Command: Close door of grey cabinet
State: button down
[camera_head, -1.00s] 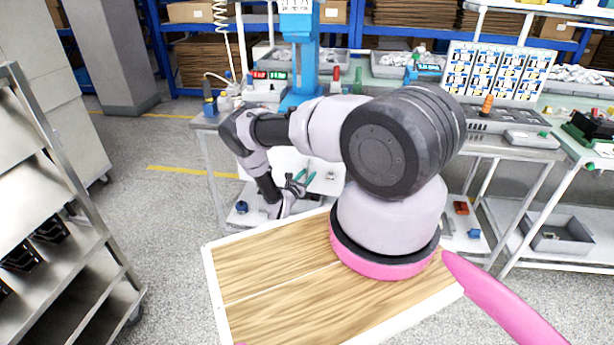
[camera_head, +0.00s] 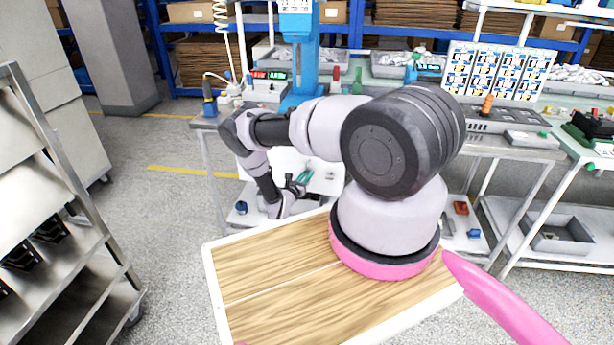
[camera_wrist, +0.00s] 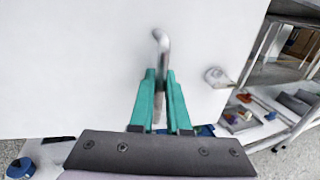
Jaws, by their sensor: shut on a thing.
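The door of the cabinet (camera_wrist: 70,70) fills much of the wrist view as a flat, pale panel. Its bent metal handle (camera_wrist: 160,42) stands out between the green fingers of my gripper (camera_wrist: 160,85). The fingers are shut on the handle. In the head view my gripper (camera_head: 303,177) is low in front of a white panel (camera_head: 325,178) under the workbench, and my arm partly covers the panel. A small light-coloured knob or latch (camera_wrist: 217,77) shows near the door's right edge. I cannot tell from these views how far the door stands open.
A workbench (camera_head: 495,142) with a lower shelf runs along the back right. A metal shelf rack (camera_head: 75,190) stands at the left. A blue round object (camera_wrist: 20,168) lies at lower left in the wrist view. Grey floor at left is free.

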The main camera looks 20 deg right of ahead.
aim_at(310, 168)
jog(key=shift+w+d, duration=0.1)
dwell(0.7)
jog(key=x, duration=0.3)
jog(key=shift+w, duration=0.4)
jog(key=shift+w+d+r, duration=0.15)
jog(key=shift+w+d, duration=0.05)
jog(key=c, duration=0.9)
grip_release()
jog(key=v, duration=1.1)
